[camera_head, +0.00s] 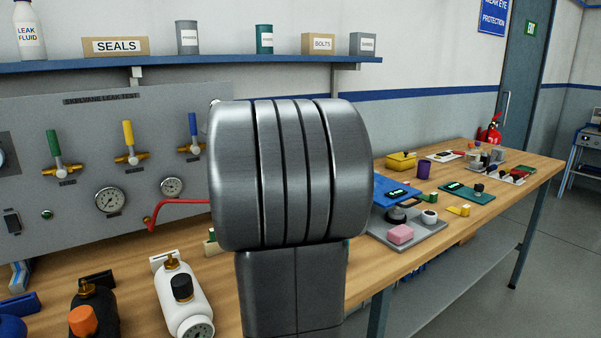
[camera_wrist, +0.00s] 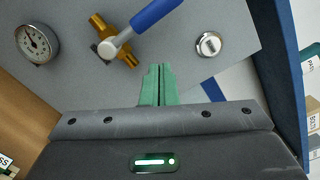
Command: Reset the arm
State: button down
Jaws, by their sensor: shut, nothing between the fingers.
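My gripper shows in the wrist view (camera_wrist: 158,84) as two green fingers pressed together. It is shut with nothing between the fingers. Beyond the fingertips are the grey leak test panel and a brass valve with a blue lever (camera_wrist: 122,42); the fingers appear apart from it. In the head view my grey arm link fills the middle and hides the gripper. The blue-handled valve (camera_head: 193,133) shows just left of my arm there.
A wooden bench (camera_head: 460,228) runs to the right with trays and small items. The panel (camera_head: 85,180) carries valves and gauges. A blue shelf (camera_head: 100,64) with boxes and cans runs above. Grey floor is open at the right.

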jog(key=shift+w+d+f+m+t+p, duration=0.15)
jog(key=shift+w+f+m+p, duration=0.35)
jog(key=shift+m, duration=0.85)
jog(key=shift+w+d+f+m+t+p, duration=0.2)
jog(key=shift+f+m+p, duration=0.5)
jog(key=shift+m, duration=0.7)
jog(key=shift+w+d+f+m+g+p, duration=0.1)
jog(key=shift+w+d+f+m+p, duration=0.3)
jog(key=shift+f+m, duration=0.65)
jog(key=shift+s+a+r+m, duration=0.1)
jog(key=shift+a+r+m, duration=0.05)
jog(key=shift+r+m, duration=0.15)
